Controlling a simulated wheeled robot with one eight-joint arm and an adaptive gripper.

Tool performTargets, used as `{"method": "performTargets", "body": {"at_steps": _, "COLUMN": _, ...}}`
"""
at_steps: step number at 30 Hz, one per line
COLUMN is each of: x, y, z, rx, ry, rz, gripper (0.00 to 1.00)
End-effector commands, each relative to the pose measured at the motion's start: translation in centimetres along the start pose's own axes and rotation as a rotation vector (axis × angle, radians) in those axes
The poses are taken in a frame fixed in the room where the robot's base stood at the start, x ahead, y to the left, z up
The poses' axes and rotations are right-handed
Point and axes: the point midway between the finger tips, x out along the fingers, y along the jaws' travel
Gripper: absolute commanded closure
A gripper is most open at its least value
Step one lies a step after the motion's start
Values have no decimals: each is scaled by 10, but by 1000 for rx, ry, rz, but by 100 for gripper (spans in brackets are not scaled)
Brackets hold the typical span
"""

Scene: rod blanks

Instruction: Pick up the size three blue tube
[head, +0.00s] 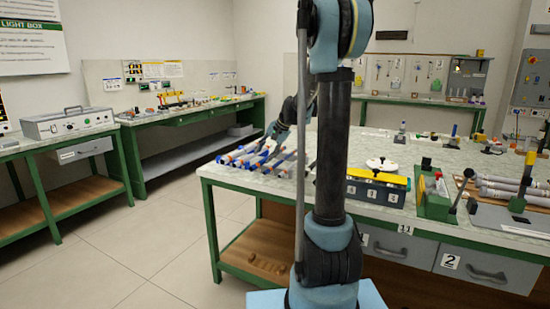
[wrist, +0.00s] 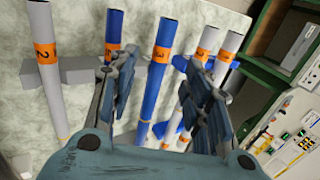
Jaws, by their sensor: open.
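Several tubes with orange number labels lie side by side at the left end of the near table; they look small in the head view. In the wrist view, a blue tube (wrist: 152,95) runs between the fingers of my open gripper (wrist: 162,62); its orange label is too blurred to read surely. Another blue tube (wrist: 114,25) lies left of it, partly hidden by the left finger. A grey tube (wrist: 47,75) with a label like 2 is farther left. In the head view, my gripper (head: 277,133) is just above the tubes (head: 262,158).
Pale tubes with orange labels (wrist: 208,38) are close to the right finger. A grey rack bar (wrist: 80,70) crosses under the tubes. In the head view, a grey box with a yellow top (head: 378,185) and a green fixture (head: 432,200) stand right on the same table (head: 235,178).

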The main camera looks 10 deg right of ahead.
Motion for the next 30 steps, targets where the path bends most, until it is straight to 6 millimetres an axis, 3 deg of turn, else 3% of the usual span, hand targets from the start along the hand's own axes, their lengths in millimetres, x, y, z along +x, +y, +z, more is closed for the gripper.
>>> {"method": "performTargets", "body": {"at_steps": 8, "x": 18, "y": 0, "z": 1, "rx": 0, "ry": 0, "rz": 0, "gripper": 55}}
{"method": "performTargets", "body": {"at_steps": 18, "x": 59, "y": -2, "z": 5, "rx": 0, "ry": 1, "rz": 1, "gripper": 55}}
{"method": "performTargets", "body": {"at_steps": 29, "x": 66, "y": -2, "z": 5, "rx": 0, "ry": 1, "rz": 0, "gripper": 55}}
{"method": "performTargets", "body": {"at_steps": 30, "x": 66, "y": -2, "z": 5, "rx": 0, "ry": 1, "rz": 0, "gripper": 64}}
